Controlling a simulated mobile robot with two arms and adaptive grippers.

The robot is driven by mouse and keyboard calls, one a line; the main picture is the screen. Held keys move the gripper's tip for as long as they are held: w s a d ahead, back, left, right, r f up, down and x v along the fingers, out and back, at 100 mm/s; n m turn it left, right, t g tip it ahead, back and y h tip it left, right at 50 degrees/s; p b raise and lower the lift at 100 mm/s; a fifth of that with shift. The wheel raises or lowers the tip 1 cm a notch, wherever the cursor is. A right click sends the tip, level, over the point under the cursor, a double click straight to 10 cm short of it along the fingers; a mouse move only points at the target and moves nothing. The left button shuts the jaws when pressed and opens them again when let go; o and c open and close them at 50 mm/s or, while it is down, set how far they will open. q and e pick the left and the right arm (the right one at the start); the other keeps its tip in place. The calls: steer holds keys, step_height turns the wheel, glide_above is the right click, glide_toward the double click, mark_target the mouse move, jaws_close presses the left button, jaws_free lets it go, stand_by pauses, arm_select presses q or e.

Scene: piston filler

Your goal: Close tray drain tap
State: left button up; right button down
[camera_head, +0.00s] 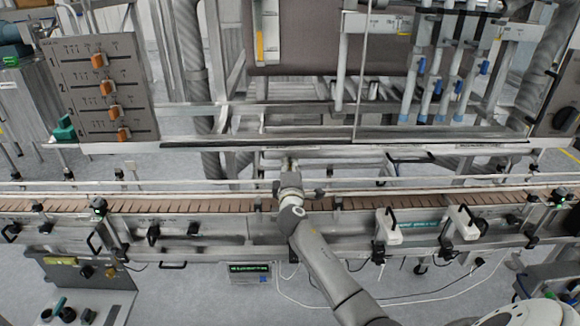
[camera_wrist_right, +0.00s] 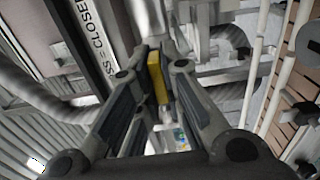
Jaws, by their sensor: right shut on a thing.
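The tray drain tap shows in the right wrist view as a yellow handle (camera_wrist_right: 155,77) between my fingertips. My right gripper (camera_wrist_right: 157,66) is shut on this handle, with one finger on each side of it. In the head view my right gripper (camera_head: 288,164) reaches over the conveyor to just under the machine's front edge. The tap is too small and too covered by the gripper to make out there. A label (camera_wrist_right: 85,45) ending in "= CLOSED" runs beside the tap in the wrist view. My left gripper is not in view.
A conveyor (camera_head: 190,204) with rails runs across in front of the machine, below my right arm. A grey panel with orange knobs (camera_head: 98,88) stands at the left. Nozzle tubes with blue taps (camera_head: 437,88) hang at the upper right. A corrugated hose (camera_wrist_right: 40,95) lies left of the gripper.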

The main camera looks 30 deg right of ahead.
stand_by(0.3)
steer(key=c, duration=1.6)
jaws_free()
steer(key=shift+o, duration=0.2)
steer(key=v, duration=1.2)
steer(key=shift+f, duration=0.15)
